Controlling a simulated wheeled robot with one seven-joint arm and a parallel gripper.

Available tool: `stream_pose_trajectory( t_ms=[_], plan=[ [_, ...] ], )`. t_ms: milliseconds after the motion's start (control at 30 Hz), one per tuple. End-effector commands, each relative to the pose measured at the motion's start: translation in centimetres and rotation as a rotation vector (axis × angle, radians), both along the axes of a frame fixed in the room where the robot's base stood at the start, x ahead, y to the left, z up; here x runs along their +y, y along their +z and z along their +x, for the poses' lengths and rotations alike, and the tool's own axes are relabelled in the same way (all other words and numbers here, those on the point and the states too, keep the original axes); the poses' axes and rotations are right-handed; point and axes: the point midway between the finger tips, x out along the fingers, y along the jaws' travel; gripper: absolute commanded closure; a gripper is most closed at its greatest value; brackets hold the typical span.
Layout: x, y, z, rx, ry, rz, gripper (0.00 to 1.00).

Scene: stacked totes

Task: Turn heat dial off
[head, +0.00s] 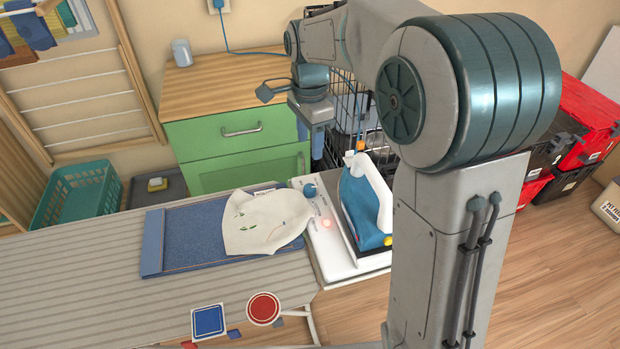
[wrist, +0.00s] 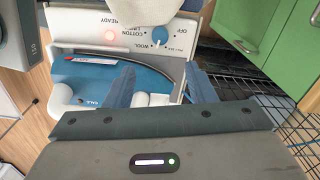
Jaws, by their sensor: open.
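The heat dial (wrist: 159,34) is a small blue round knob on the white iron station (wrist: 85,20), among printed settings such as OFF, COTTON and WOOL. I cannot tell which setting its pointer marks. It also shows in the head view (head: 309,191) at the station's back left corner. A red light (wrist: 110,36) glows near READY. My gripper (wrist: 160,86) is open and empty, its two blue fingers apart, with the dial ahead of them. In the head view my gripper (head: 318,152) hangs above the dial, fingers pointing down. The blue and white iron (head: 368,205) rests on the station.
The ironing board (head: 100,290) holds a blue mat (head: 180,245) and a cream cloth (head: 265,222) left of the station. A green drawer cabinet (head: 230,130) and a black wire rack (head: 345,110) stand close behind. The iron stands just right of the dial.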

Motion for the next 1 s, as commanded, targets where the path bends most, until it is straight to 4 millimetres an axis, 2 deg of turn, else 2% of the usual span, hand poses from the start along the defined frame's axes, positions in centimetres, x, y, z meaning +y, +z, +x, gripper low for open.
stream_pose_trajectory(
  t_ms=[167,600,800,1000],
  plan=[
    [0.0,-2.2,0.0,0.003,-0.006,-0.001,0.5],
    [0.0,-11.1,0.0,0.003,-0.005,0.0,0.5],
    [0.0,-13.2,0.0,0.001,-0.004,0.001,0.5],
    [0.0,-13.6,0.0,-0.001,-0.003,0.0,0.5]
  ],
)
